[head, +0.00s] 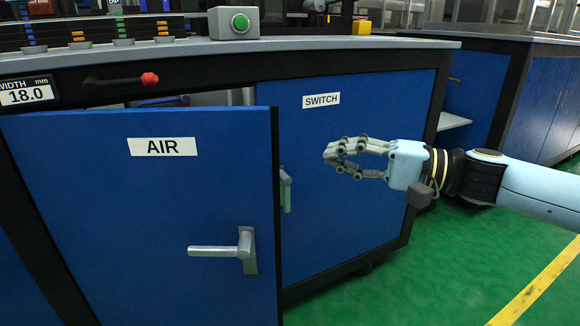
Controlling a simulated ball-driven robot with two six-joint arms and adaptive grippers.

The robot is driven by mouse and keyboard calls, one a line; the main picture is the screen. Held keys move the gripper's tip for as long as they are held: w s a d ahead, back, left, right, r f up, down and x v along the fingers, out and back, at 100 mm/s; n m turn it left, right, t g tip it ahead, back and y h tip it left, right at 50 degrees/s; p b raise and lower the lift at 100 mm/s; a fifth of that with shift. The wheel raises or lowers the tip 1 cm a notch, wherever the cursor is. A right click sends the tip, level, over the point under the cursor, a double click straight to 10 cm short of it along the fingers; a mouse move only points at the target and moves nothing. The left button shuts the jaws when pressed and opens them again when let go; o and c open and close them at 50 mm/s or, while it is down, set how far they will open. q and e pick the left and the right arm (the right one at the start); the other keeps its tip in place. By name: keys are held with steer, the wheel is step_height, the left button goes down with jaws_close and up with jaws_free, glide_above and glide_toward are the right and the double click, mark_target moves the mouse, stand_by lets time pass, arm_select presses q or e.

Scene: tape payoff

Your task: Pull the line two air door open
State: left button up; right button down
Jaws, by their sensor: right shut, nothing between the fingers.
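The blue air door (140,220) carries a white AIR label and stands ajar, its right edge swung out in front of the cabinet. Its silver lever handle (225,250) is near that right edge, lying level. My right gripper (328,154) is shut and empty, with its fingertips pointing left. In the picture it lies right of the door's edge, in front of the blue switch door (345,215), and touches no handle. The space behind the air door is mostly hidden. My left gripper is not in view.
The switch door seems closed, with a silver handle (286,188) partly behind the air door's edge. A red-knobbed lever (149,79) sticks out above the air door. A green-button box (234,22) stands on the counter. Green floor (430,270) is clear at right.

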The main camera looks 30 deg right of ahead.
arm_select(q)
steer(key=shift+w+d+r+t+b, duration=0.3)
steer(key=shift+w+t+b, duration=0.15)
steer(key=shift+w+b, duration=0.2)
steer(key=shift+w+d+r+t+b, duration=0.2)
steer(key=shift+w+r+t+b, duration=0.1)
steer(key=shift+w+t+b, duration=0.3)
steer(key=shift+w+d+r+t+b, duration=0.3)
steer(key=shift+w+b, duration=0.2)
steer(key=shift+b, duration=0.3)
arm_select(e)
steer(key=w+a, duration=0.3)
steer(key=a, duration=0.5)
steer(key=shift+a, duration=0.2)
